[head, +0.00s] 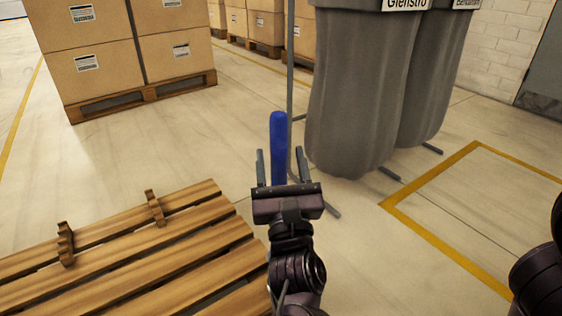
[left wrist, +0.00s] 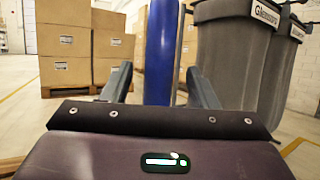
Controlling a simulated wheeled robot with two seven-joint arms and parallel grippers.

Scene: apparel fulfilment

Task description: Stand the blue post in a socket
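The blue post (head: 279,140) is upright in the middle of the head view, and its lower end is hidden behind my left gripper. My left gripper (head: 281,167) is open, with one finger on each side of the post and a visible gap on both sides. The left wrist view also shows the post (left wrist: 162,50) between the spread fingers (left wrist: 160,85), not touching either. Whether it is between the fingertips or just beyond them I cannot tell. My right arm shows at the lower right edge; its gripper is out of view. No socket can be clearly made out.
A wooden pallet (head: 176,240) with two brown notched pieces (head: 155,208) lies at the lower left. Grey hanging bags (head: 355,90) on a thin metal frame (head: 290,80) stand just beyond the post. Stacked boxes (head: 95,60) stand at the back left. Floor at right is clear.

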